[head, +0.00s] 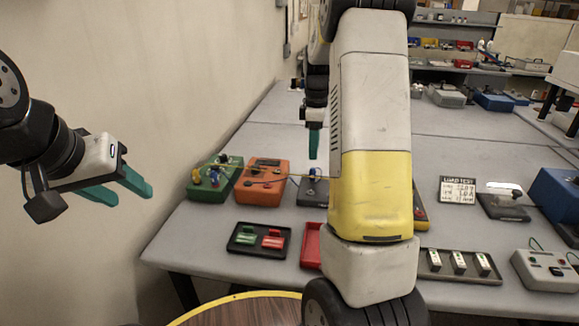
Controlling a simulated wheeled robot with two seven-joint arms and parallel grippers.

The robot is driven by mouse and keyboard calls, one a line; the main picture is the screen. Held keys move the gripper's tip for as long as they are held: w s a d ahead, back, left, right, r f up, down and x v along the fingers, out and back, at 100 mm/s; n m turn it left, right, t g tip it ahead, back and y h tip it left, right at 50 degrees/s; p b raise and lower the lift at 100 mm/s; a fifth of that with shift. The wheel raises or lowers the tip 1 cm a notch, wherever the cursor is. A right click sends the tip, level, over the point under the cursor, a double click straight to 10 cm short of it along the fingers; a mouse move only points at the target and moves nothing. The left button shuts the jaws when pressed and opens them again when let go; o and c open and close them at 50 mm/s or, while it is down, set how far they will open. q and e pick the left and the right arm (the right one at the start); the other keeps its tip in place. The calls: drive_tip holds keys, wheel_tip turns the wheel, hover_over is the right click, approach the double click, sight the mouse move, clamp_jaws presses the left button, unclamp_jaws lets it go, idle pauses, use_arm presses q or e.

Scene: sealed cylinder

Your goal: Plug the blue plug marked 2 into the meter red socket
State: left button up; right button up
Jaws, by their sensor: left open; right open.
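A green box (217,176) on the left of the table carries blue and yellow plugs (214,174). An orange box (263,183) with a dark display, which looks like a meter, stands beside it; its red socket cannot be made out. A dark grey box (313,192) right of it has a blue plug (315,173) on top. Thin cables run across these boxes. No number 2 is readable on any plug. My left gripper (132,194) is open and empty, left of the table. My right gripper (314,143) hangs above the dark grey box, mostly hidden by my arm.
A black tray (241,249) holds green and red pieces; a red tray (311,246) is beside it, partly hidden. A yellow-edged device (420,213) shows behind my arm. A load-test sign (457,190) and grey devices stand right. The table's far middle is clear.

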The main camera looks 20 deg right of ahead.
sight(313, 168)
idle(0.3)
drive_tip(key=shift+f, duration=4.55)
clamp_jaws()
drive_tip(key=shift+r, duration=3)
